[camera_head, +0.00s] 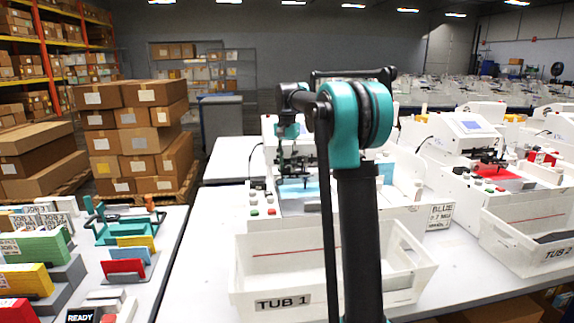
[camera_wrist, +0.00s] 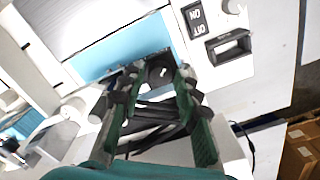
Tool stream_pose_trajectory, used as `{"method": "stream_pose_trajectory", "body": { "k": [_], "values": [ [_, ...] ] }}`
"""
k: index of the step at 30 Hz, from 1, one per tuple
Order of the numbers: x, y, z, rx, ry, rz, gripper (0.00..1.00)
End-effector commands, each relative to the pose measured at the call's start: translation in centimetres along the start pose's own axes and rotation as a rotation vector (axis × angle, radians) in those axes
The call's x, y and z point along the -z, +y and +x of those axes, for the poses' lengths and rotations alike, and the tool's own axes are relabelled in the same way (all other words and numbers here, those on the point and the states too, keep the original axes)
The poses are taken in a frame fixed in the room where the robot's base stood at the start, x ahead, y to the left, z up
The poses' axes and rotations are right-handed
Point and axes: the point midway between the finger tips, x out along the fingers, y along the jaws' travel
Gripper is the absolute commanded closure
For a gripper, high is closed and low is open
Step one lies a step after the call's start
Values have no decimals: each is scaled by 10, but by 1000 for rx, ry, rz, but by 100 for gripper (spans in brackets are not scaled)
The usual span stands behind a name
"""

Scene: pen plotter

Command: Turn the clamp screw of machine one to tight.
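Machine one is the white plotter (camera_head: 408,195) behind the tub marked TUB 1, with a blue sheet (camera_wrist: 122,48) on its bed. In the wrist view, a dark round part with a pale mark (camera_wrist: 160,74), perhaps the clamp screw, lies between the fingertips. My gripper (camera_wrist: 159,82) is open, with its green-padded fingers on either side of that part; I cannot tell whether they touch it. In the head view my gripper (camera_head: 294,168) is over the machine's bed, and my arm hides part of the machine. The screw's turn position is unclear.
TUB 1 (camera_head: 265,301) stands in front of the machine. A second plotter with a red sheet (camera_head: 490,172) and TUB 2 (camera_head: 510,240) are at the right. An ON/OFF switch (camera_wrist: 195,18) is close to my gripper. A side table holds coloured boards (camera_head: 30,248).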

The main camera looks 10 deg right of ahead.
Motion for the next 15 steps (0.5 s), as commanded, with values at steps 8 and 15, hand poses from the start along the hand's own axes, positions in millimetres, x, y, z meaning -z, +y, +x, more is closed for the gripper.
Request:
{"method": "stream_pose_trajectory", "body": {
  "k": [8, 15],
  "values": [
    [0, 0, 0, -1, -1, -1, 56],
    [0, 0, -12, -1, -1, -1, 56]
  ]
}}
